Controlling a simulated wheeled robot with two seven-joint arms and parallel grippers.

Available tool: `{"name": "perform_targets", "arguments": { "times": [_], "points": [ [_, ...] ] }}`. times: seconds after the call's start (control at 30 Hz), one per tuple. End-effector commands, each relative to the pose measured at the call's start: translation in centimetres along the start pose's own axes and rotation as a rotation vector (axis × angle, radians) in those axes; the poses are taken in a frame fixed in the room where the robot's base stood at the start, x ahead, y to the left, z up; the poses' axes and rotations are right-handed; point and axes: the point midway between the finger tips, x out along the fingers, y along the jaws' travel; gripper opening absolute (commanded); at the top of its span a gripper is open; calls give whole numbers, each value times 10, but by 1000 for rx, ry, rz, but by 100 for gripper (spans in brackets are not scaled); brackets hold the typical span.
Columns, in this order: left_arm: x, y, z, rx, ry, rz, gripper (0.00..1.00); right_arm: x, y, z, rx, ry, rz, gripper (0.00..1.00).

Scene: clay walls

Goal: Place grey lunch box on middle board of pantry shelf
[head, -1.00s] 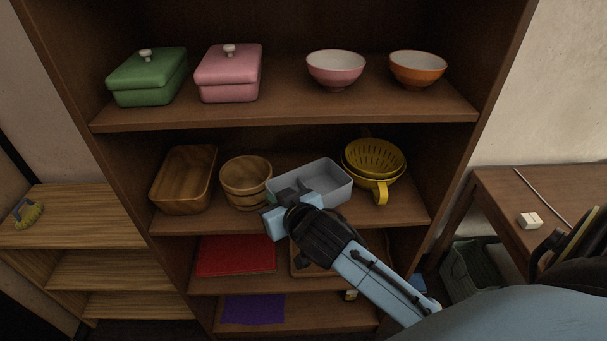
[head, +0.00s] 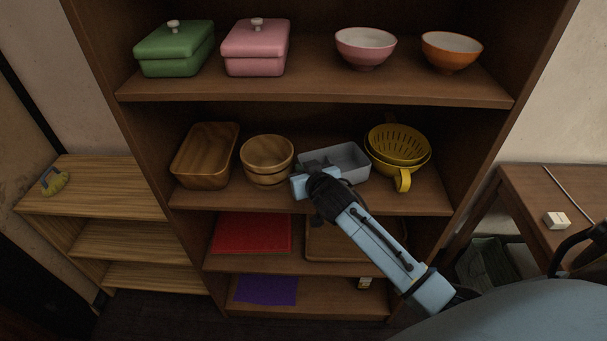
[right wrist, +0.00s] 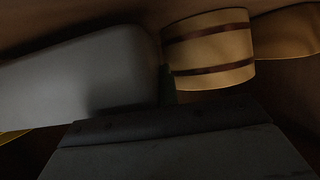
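The grey lunch box (head: 348,158) is an open, rectangular tray. It is in the middle-board bay of the brown pantry shelf (head: 310,200), between a wooden bucket and yellow colanders. Whether its base touches the board is hidden. My right gripper (head: 316,174) reaches in from the front and appears shut on the box's near-left side; its fingertips are partly hidden. In the right wrist view the lunch box (right wrist: 85,72) fills the left side, blurred and close. My left gripper is not in view.
The wooden bucket (head: 267,160) and a wooden tray (head: 205,155) stand left of the box. Yellow colanders (head: 402,150) are close on its right. The top board holds two lidded boxes and two bowls. The bucket also shows in the right wrist view (right wrist: 210,50).

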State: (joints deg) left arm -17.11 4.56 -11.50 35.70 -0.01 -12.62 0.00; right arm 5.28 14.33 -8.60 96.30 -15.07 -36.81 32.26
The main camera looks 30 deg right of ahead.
Motion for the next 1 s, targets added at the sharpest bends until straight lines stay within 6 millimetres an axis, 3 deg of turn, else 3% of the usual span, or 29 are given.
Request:
{"name": "perform_targets", "arguments": {
  "times": [0.07, 0.43, 0.6, 1.0],
  "points": [
    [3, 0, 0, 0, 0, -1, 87, 4, 0, 10, 0, -1, 0, 0],
    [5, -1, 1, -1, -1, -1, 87, 5, -1, 12, 1, 1, -1, 0],
    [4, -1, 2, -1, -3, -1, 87, 5, 0, 12, 1, 0, -1, 24],
    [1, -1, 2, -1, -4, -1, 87, -1, 0, 9, 0, -1, -1, 24]
  ]
}}
